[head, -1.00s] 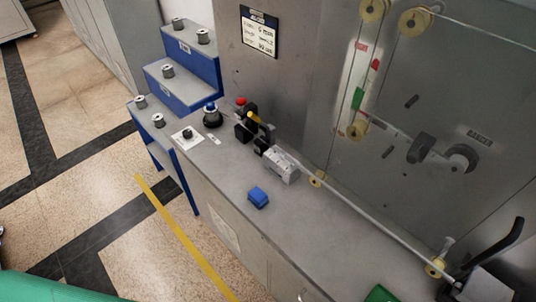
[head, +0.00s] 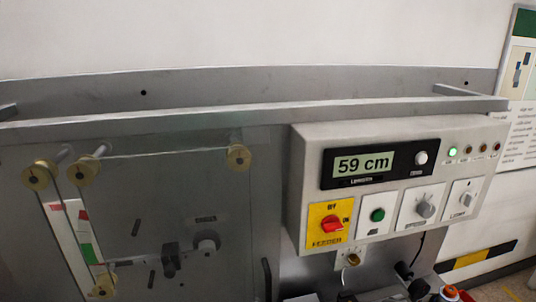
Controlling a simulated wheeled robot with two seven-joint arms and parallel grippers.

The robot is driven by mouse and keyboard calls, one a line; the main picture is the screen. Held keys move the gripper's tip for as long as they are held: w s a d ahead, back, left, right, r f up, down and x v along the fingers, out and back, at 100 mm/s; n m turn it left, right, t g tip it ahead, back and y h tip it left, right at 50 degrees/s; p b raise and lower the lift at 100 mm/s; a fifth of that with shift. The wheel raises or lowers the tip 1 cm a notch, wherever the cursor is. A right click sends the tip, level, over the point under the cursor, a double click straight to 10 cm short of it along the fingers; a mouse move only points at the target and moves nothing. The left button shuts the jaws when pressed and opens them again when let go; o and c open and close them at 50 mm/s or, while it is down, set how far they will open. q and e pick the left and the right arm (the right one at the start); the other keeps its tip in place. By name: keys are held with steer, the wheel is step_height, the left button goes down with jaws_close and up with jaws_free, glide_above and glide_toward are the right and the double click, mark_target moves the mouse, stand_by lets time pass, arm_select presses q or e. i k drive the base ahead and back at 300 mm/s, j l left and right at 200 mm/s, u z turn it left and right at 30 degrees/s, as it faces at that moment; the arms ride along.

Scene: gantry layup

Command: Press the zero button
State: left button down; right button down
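A control box (head: 300,165) is on the right of the machine's upright panel. Its display (head: 363,163) reads "59 cm". A round, pale button (head: 421,158) sits just right of the display on the same black plate. The small label under this button is too blurred to read for certain. Neither of my grippers is in view.
Below the display are a red rotary switch (head: 332,224) on a yellow plate, a green button (head: 377,215), a grey knob (head: 425,209) and another small switch (head: 468,199). A green lamp (head: 453,152) is lit. Yellow pulleys (head: 238,157) guide a line at left.

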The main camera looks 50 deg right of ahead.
mark_target(421, 159)
steer(key=z, duration=2.3)
